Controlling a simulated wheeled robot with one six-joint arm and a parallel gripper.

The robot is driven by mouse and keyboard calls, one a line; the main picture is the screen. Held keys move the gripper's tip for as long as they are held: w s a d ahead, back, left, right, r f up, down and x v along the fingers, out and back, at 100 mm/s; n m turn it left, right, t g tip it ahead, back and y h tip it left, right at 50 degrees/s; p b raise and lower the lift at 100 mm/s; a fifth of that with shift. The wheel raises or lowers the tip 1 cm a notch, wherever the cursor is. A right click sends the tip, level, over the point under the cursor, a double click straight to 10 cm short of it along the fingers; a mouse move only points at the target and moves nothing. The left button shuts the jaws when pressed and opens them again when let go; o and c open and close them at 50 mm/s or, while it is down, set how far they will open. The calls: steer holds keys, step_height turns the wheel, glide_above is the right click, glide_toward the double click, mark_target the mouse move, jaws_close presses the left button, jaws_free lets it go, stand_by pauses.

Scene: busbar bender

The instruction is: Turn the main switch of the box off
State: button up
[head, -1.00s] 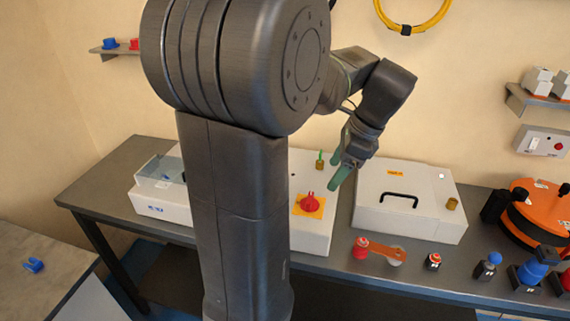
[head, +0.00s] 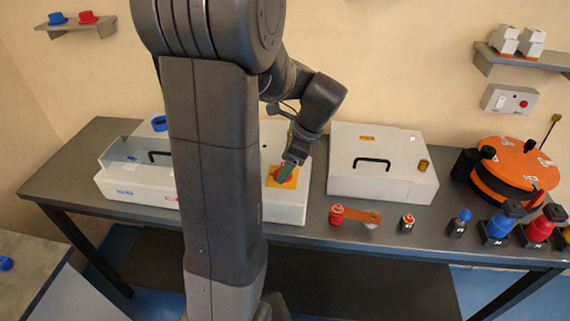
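The main switch (head: 281,175) is a red rotary knob on a yellow plate (head: 271,183), on top of the white box (head: 284,206) left of centre on the bench. The knob's angle is mostly hidden. My arm hides the middle of the box.
A second white box (head: 345,186) with a black handle stands to the right. Right of it are an orange round turntable (head: 512,165) and several blue and red parts along the bench's front. A red-capped piece with an orange strap (head: 360,216) lies in front. A clear cover (head: 135,150) is at the left.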

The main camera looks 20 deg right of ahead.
steer(key=shift+w+a+f, duration=0.1)
steer(key=shift+a+f, duration=0.05)
steer(key=shift+f, duration=0.25)
steer(key=shift+c, duration=0.4)
steer(key=c, duration=0.9)
